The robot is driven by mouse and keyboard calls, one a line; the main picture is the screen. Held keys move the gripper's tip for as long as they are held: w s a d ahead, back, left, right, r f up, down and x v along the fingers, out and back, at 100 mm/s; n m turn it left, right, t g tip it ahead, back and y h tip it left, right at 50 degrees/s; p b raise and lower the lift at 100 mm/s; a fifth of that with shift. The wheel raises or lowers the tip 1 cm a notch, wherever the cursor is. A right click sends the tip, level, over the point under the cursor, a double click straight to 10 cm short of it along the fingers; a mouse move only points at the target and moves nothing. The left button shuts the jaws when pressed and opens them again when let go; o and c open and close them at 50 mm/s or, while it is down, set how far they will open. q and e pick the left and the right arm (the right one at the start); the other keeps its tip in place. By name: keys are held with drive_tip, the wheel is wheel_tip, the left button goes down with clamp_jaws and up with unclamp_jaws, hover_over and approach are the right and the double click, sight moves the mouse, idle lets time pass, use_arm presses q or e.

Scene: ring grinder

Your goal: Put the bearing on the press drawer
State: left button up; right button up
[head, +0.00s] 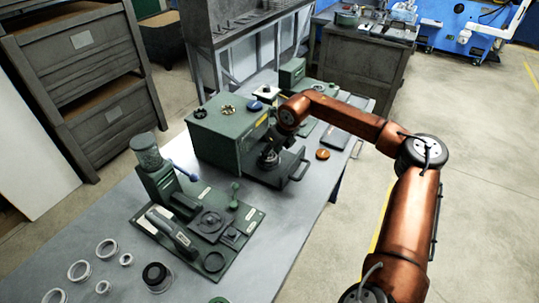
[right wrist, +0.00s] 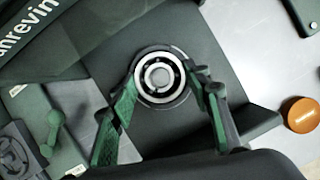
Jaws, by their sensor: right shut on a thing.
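The bearing (right wrist: 160,78) is a silver ring with a dark groove, seen in the right wrist view. My right gripper (right wrist: 161,80) has its two green-padded fingers closed on either side of it. The press drawer (right wrist: 190,118) is the dark plate directly beneath; whether the bearing touches it or hovers just above, I cannot tell. In the head view the press (head: 222,140) is a green box with the drawer (head: 284,178) pulled out in front. My right gripper (head: 268,156) points down over the drawer and mostly hides the bearing. My left gripper is out of view.
An orange-brown button (head: 322,154) sits right of the drawer handle (head: 300,170). The green grinder fixture (head: 205,235) stands nearer on the grey table. Several pale rings (head: 78,270) and a dark round part (head: 156,276) lie at the front left. Bare table lies toward the front right.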

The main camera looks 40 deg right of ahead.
drive_tip(key=shift+r, duration=0.1)
drive_tip(key=o, duration=1.4)
drive_tip(key=shift+c, duration=0.2)
drive_tip(key=p+v, duration=0.2)
drive_tip(key=v, duration=1)
drive_tip(key=shift+p, duration=0.3)
drive_tip(key=shift+a, duration=0.1)
